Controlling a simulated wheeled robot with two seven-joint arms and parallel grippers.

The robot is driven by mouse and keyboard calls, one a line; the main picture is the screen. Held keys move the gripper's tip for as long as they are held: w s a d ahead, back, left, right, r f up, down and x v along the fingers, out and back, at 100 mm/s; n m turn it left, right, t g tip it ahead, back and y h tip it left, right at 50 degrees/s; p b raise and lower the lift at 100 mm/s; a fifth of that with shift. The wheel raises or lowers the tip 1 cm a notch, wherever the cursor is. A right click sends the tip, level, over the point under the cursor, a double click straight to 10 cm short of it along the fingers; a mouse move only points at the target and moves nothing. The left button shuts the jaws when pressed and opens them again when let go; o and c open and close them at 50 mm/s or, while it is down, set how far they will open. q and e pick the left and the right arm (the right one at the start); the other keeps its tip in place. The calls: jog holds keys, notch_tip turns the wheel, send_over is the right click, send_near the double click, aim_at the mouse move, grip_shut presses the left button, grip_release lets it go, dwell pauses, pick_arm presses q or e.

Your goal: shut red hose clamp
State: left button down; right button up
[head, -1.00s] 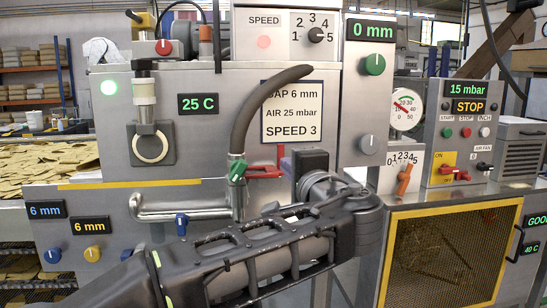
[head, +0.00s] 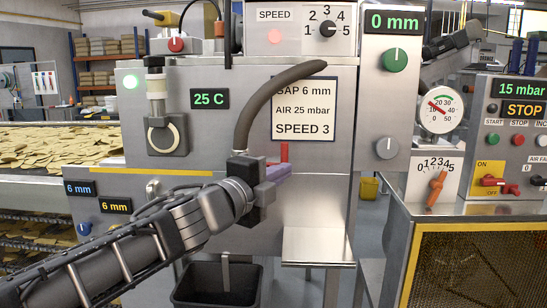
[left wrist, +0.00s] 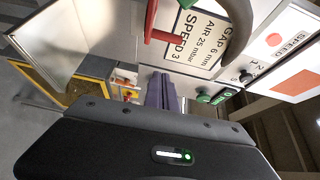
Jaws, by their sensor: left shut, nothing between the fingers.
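My left gripper (head: 278,173) is shut and empty, its purple fingers pointing right in front of the grey machine panel. In the left wrist view the shut purple fingers (left wrist: 165,92) point away from the camera. The gripper body covers the lower hose and the place of the clamp levers in the head view. A red upright piece (head: 284,152) shows just above the fingers. In the left wrist view a red lever (left wrist: 163,37) with a green edge beside it shows near the fingers; contact cannot be told. My right gripper is not in view.
The dark hose (head: 283,88) curves up across the setting sign (head: 304,110). A black bin (head: 217,285) stands below my arm. A steel ledge (head: 318,246) juts out right of the gripper. The orange-lever dial (head: 437,185) and STOP console (head: 520,130) are farther right.

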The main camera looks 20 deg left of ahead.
pick_arm(q)
jog(key=shift+d+r, duration=0.1)
jog(key=shift+d, duration=0.05)
jog(key=b+x, duration=0.1)
jog(key=x, duration=0.9)
jog(key=a+p, duration=0.1)
jog(key=a, duration=0.2)
jog(key=shift+s+a, duration=0.15)
jog(key=shift+a, duration=0.2)
jog(key=shift+s, duration=0.1)
